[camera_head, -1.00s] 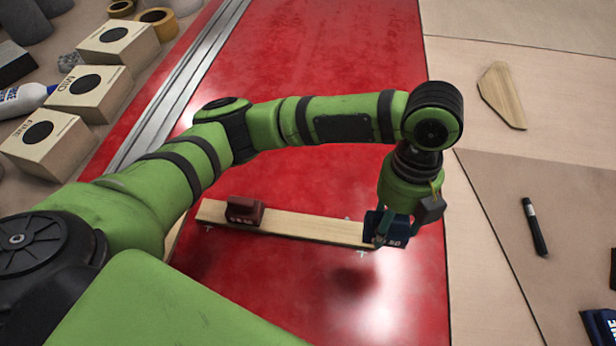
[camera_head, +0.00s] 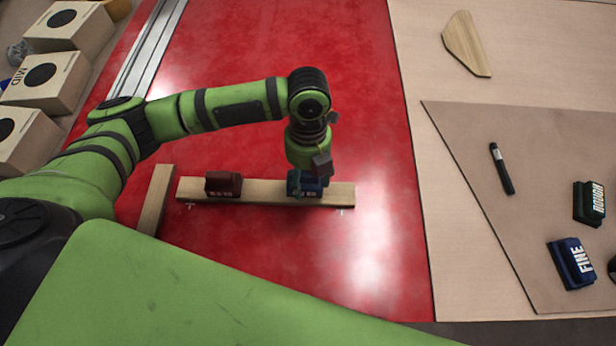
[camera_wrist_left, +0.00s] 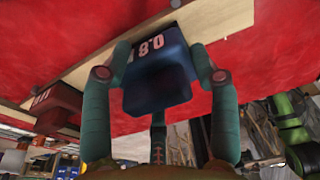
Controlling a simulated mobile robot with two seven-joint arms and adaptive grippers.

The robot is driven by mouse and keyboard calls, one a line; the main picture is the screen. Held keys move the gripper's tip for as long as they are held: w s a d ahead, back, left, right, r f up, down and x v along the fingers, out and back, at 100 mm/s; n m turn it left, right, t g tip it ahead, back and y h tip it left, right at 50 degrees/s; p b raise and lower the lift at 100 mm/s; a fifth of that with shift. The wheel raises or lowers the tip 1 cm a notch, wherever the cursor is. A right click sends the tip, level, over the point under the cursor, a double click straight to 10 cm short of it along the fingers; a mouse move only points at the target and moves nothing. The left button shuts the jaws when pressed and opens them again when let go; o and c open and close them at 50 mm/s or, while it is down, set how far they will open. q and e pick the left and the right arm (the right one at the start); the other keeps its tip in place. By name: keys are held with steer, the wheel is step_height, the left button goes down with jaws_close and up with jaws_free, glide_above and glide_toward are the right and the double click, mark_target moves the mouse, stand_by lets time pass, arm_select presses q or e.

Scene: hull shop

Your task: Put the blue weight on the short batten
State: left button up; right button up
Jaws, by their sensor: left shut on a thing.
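My left gripper (camera_head: 308,188) is shut on the blue weight (camera_head: 300,186), with its fingers on either side of it. The blue weight also shows large between the fingers in the left wrist view (camera_wrist_left: 158,72). It is over the right half of a pale wooden batten (camera_head: 265,195); I cannot tell whether it touches the wood. A dark red weight (camera_head: 223,184) sits on the same batten towards its left end. Another batten (camera_head: 155,200) lies to the left, partly hidden by my arm, so I cannot compare their lengths. My right gripper is not in view.
The battens lie on a glossy red panel (camera_head: 370,250), which is clear to the right and in front. A brown mat (camera_head: 470,170) at the right holds a black pen (camera_head: 501,168), a block marked FINE (camera_head: 572,263) and a dark block (camera_head: 588,204). Boxes (camera_head: 45,85) stand at the left.

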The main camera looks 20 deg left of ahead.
arm_select(q)
steer(key=shift+w+f, duration=0.1)
steer(key=shift+f, duration=0.6)
steer(key=o, duration=1.7)
steer(key=shift+f, duration=0.2)
step_height(320, 180, up, 12)
steer(key=w, duration=0.1)
steer(key=shift+w+a+b, duration=0.2)
steer(key=shift+b, duration=0.2)
steer(key=shift+r, duration=0.1)
